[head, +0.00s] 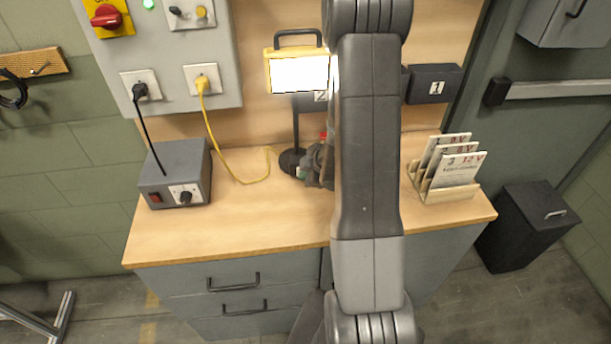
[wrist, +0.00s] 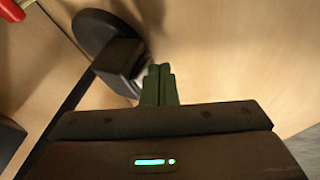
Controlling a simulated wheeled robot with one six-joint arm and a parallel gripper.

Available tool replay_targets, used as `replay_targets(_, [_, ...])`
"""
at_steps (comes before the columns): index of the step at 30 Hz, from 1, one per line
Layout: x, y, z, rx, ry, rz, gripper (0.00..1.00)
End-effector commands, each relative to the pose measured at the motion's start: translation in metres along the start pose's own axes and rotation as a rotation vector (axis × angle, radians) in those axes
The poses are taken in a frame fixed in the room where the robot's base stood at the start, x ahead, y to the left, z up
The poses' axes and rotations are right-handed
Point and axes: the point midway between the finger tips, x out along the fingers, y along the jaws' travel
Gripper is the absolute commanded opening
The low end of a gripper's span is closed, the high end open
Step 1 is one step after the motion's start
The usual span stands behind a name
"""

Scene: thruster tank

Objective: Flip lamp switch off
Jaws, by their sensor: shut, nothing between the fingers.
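The lamp (head: 299,73) stands on the workbench with a yellow frame, a handle on top and a brightly lit white panel. Its dark pole goes down to a round black base (head: 289,161), which also shows in the wrist view (wrist: 92,27). In the wrist view a dark box (wrist: 119,62), perhaps the switch housing, sits at the base. I cannot make out the switch's position. My gripper (wrist: 160,70) is shut and empty, its green fingertips close beside the box; I cannot tell whether they touch. In the head view my gripper (head: 303,172) is partly hidden behind my arm.
A grey power box (head: 175,167) stands on the left of the workbench (head: 240,225), with a yellow cord (head: 222,160) running near the lamp base. A wooden card holder (head: 448,195) stands at the right. A red object (wrist: 12,10) shows at the wrist view's corner.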

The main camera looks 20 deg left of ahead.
Motion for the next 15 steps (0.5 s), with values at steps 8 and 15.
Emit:
replay_targets(8, [0.0025,0.0012,0.0005,-0.012,0.007,0.03,0.0])
replay_targets(15, [-0.0018,0.0036,-0.0015,-0.012,0.006,0.031,0.0])
